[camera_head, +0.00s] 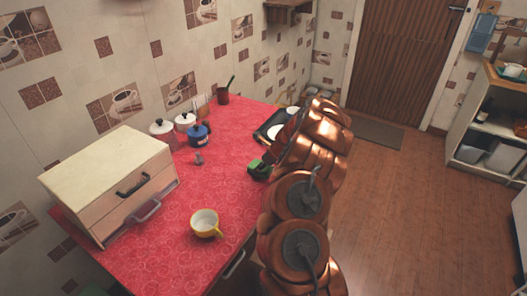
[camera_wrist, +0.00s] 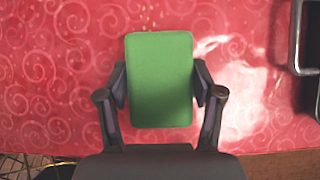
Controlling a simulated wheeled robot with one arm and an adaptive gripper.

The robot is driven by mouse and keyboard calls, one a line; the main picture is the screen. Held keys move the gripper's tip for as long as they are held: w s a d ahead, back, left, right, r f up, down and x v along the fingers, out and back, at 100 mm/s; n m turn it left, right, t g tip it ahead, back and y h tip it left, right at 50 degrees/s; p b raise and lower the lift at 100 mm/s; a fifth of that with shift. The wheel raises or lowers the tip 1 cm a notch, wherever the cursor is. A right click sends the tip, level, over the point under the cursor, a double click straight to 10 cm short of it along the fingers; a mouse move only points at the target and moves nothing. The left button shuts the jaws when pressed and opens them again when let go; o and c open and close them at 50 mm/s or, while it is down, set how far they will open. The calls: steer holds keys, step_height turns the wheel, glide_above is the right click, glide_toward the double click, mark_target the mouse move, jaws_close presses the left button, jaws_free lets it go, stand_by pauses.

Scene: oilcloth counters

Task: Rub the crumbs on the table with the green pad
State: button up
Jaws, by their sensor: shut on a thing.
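The green pad (camera_wrist: 160,80) is a flat, rounded rectangle between the two dark fingers of my gripper (camera_wrist: 160,86), which is shut on its left and right sides. In the head view the pad (camera_head: 257,167) shows at the right part of the red patterned table (camera_head: 160,262), partly hidden by my gripper. I cannot tell whether it touches the cloth. Small yellowish crumbs (camera_wrist: 150,12) lie on the cloth just beyond the pad's far edge in the wrist view. I cannot make out crumbs in the head view.
A yellow-and-white cup (camera_head: 205,223) stands near the front edge. A cream drawer box (camera_head: 105,170) stands at the left. A dark rack (camera_head: 265,132) is beyond the pad.

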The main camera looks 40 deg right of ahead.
step_height(320, 180, up, 4)
steer(key=shift+w+a+f+p, duration=0.1)
steer(key=shift+w+p, duration=0.05)
steer(key=shift+p, duration=0.9)
step_height(320, 180, up, 4)
steer(key=p, duration=0.3)
steer(key=shift+f, duration=0.1)
